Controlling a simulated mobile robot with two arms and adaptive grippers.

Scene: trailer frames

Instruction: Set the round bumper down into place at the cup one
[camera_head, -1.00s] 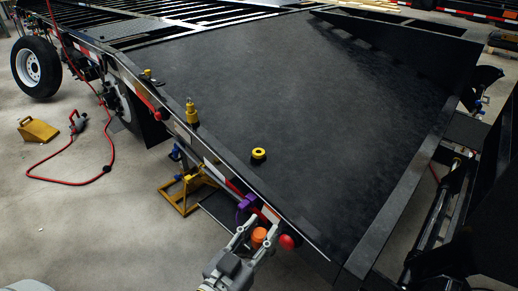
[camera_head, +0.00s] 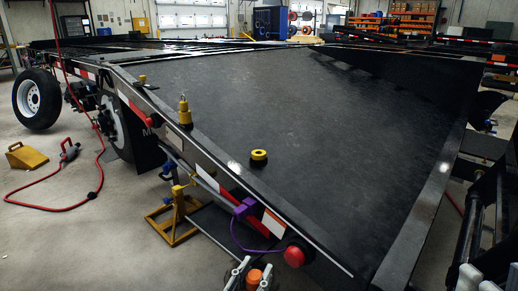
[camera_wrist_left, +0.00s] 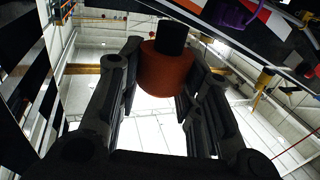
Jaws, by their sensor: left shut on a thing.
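My left gripper (camera_head: 252,274) is at the bottom of the head view, just outside the trailer's near side edge. It is shut on the orange round bumper (camera_head: 254,275). In the left wrist view the bumper (camera_wrist_left: 166,70) is an orange-brown cylinder with a black stub on top, between the two dark fingers (camera_wrist_left: 160,90). It is held clear of the trailer. A red dome (camera_head: 294,254) is on the trailer's edge, up and right of the gripper. I cannot tell which part is cup one. Pale tips (camera_head: 475,278) at the bottom right may be my right gripper, but are cut off.
The black trailer deck (camera_head: 310,110) carries a yellow-black ring (camera_head: 259,157) and a yellow canister (camera_head: 185,113). A purple clamp (camera_head: 244,207) is on the side rail. A yellow stand (camera_head: 174,218), red hose (camera_head: 50,208) and yellow chock (camera_head: 26,156) are on the floor.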

